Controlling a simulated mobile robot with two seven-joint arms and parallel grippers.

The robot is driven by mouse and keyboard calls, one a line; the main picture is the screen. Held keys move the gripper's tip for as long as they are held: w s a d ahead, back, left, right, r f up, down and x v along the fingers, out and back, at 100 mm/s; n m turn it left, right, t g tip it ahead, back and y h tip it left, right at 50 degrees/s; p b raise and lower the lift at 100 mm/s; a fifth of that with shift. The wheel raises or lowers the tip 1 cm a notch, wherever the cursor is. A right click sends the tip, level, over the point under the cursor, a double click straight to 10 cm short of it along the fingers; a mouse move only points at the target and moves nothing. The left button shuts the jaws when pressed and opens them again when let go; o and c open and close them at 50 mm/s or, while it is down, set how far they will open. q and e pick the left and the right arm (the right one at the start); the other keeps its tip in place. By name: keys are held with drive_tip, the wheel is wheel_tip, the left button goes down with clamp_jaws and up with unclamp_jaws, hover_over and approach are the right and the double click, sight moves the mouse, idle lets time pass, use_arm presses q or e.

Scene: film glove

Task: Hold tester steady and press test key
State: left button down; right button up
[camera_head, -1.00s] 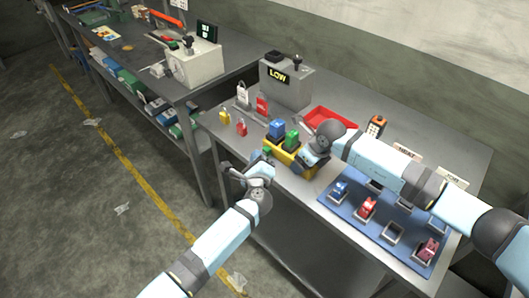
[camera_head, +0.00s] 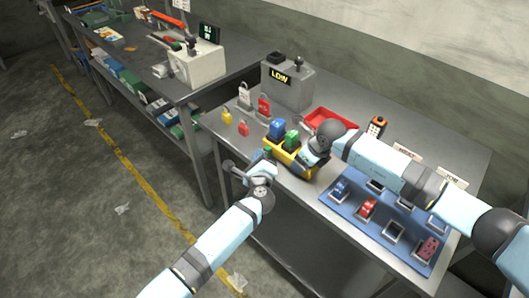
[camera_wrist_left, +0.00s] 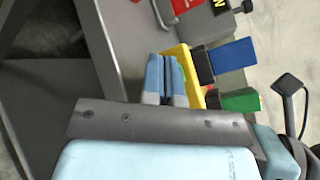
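A yellow holder (camera_head: 284,162) stands at the table's front edge with a blue block (camera_head: 277,128) and a green block (camera_head: 292,139) in it. It also shows in the left wrist view (camera_wrist_left: 183,58), with the blue block (camera_wrist_left: 233,56) and green block (camera_wrist_left: 240,100). A grey box (camera_head: 292,88) behind it has a display reading LOW. My left gripper (camera_head: 263,155) is at the holder's front left side; in the wrist view its fingers (camera_wrist_left: 166,72) are together beside the yellow wall, contact unclear. My right gripper (camera_head: 308,165) is at the holder's right side, its fingers mostly hidden by its wrist.
A blue tray (camera_head: 340,207) with several slots and red and blue pieces lies at the right, under my right arm. Another bench (camera_head: 235,64) stands at the back left.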

use_arm(q)
drive_tip(key=shift+w+d+r, duration=0.2)
drive_tip(key=shift+d+r, duration=0.2)
drive_tip(key=shift+r, duration=0.15)
use_arm(e)
drive_tip(key=shift+a+r, duration=0.1)
drive_tip(key=shift+r, duration=0.05)
use_arm(q)
drive_tip(key=shift+s+f, duration=0.2)
drive_tip(key=shift+f, duration=0.1)
use_arm(e)
drive_tip(key=shift+w+d+f, duration=0.2)
drive_tip(key=shift+w, duration=0.05)
use_arm(q)
drive_tip(key=shift+s+a+f, duration=0.35)
use_arm(e)
drive_tip(key=shift+w+d+f, duration=0.15)
drive_tip(key=shift+d+f, duration=0.05)
drive_tip(key=shift+d, duration=0.2)
use_arm(q)
drive_tip(key=shift+s+a, duration=1.4)
drive_tip(key=shift+a, duration=0.15)
use_arm(e)
drive_tip(key=shift+a, duration=0.2)
